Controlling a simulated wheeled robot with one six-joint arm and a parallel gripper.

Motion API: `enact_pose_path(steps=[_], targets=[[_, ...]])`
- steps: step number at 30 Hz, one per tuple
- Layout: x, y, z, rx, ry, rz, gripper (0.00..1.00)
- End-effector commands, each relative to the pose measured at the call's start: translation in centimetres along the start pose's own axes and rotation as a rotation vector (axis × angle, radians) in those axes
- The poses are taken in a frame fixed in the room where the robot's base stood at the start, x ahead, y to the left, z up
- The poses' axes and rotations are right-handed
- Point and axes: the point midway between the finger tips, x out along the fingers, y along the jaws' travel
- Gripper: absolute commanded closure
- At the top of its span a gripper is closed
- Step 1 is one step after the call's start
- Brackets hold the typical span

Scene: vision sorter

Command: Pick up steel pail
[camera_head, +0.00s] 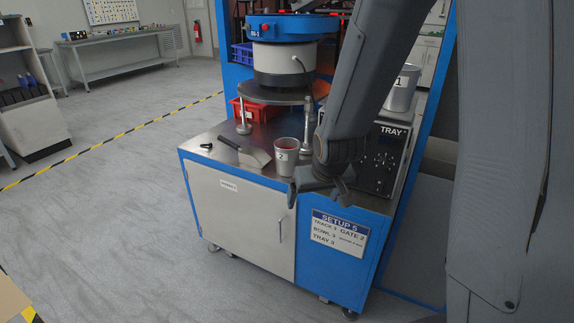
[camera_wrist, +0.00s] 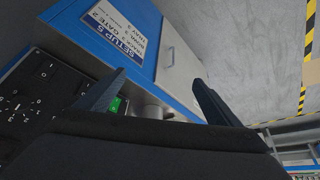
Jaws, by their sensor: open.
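A grey metal pail marked 1 (camera_head: 402,90) stands on the black control box at the right, partly hidden by my arm. A smaller grey cup-like pail marked 2 (camera_head: 287,157) stands upright on the cabinet's steel top, with something reddish inside. I cannot tell which one is the steel pail. My gripper (camera_head: 319,196) is open and empty, pointing down at the cabinet's front edge, right of and nearer than pail 2.
The blue cabinet (camera_head: 238,222) carries a scoop (camera_head: 256,158), a bowl feeder (camera_head: 287,62) on posts, a red bin (camera_head: 250,110) and the control box (camera_head: 382,160). Open grey floor (camera_head: 110,220) lies to the left.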

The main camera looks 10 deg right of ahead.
Motion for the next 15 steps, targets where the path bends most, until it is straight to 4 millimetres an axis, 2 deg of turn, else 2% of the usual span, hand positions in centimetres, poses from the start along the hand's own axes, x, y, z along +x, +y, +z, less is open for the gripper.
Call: enact_pose_path(steps=[1, 6, 10, 15], targets=[[2.7, 0.1, -1.7, -0.003, 0.067, 0.001, 0.13], [8.6, 0.3, -8.2, -0.016, 0.340, -0.007, 0.13], [12.0, 0.3, -12.2, -0.022, 0.549, -0.018, 0.13], [14.6, 0.2, -15.4, -0.027, 0.787, -0.036, 0.13]])
